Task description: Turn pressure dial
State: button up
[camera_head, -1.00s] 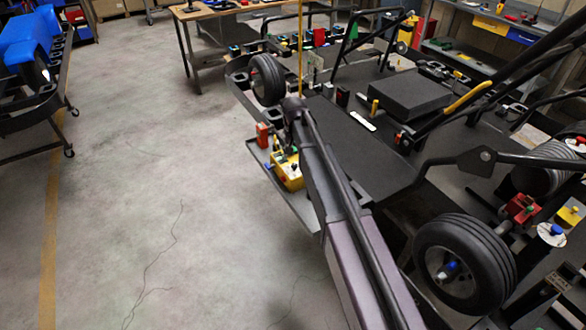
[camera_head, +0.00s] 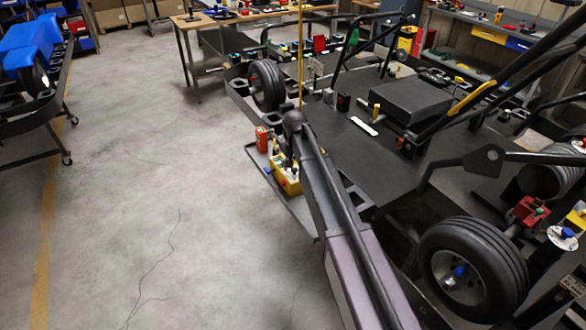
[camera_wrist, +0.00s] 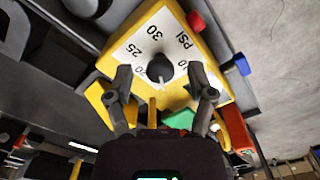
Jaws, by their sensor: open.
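The pressure dial is a round black knob (camera_wrist: 160,72) with a white pointer mark, on the pale face of a yellow box (camera_wrist: 187,38). In the wrist view the pointer is toward the lower side of the picture, between 25 and 10. My gripper (camera_wrist: 158,88) is open, its two dark fingers on either side of the knob's lower part; whether they touch it I cannot tell. In the head view the yellow box (camera_head: 287,178) sits on a side shelf of the kart, partly hidden by my arm, which also hides the gripper.
A red box (camera_head: 262,139) stands on the shelf beside the yellow box; a red item (camera_wrist: 236,128) and blue item (camera_wrist: 242,64) are close by in the wrist view. The kart's front wheel (camera_head: 267,85) and rear wheel (camera_head: 472,270) flank my arm. Floor at left is clear.

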grip_shut()
jog(key=shift+a, duration=0.1)
jog(key=shift+m, duration=0.3)
jog(key=m, duration=1.1)
jog(key=shift+s, duration=0.1)
jog(key=shift+d, duration=0.2)
dwell(0.5)
grip_release()
